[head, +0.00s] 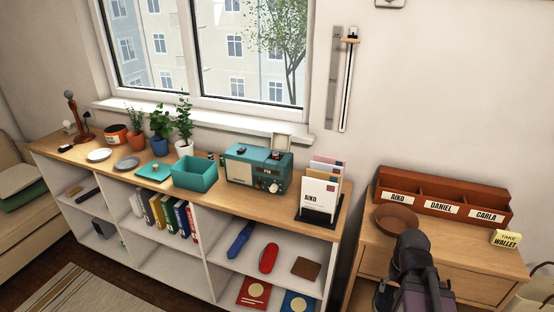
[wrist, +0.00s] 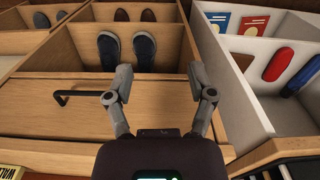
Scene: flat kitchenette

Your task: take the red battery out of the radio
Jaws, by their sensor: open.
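The teal radio (head: 258,168) stands on the wooden shelf top under the window, its front facing the room. A small red thing (head: 276,154) shows at its top, in or on a dark opening; it is too small to tell for sure whether it is the battery. A pale upright panel stands behind the radio's top. My gripper (wrist: 159,88) is open and empty in the wrist view, its two fingers wide apart. My arm is at the lower right of the head view, well away from the radio. The radio is not in the wrist view.
A teal box (head: 195,174) stands left of the radio, and a letter rack (head: 318,217) with envelopes stands close on its right. Plants (head: 160,120) are farther left. A brown bowl (head: 396,219) and a name-labelled organizer (head: 440,206) sit on the right cabinet. Shoes (wrist: 126,52) show in the wrist view.

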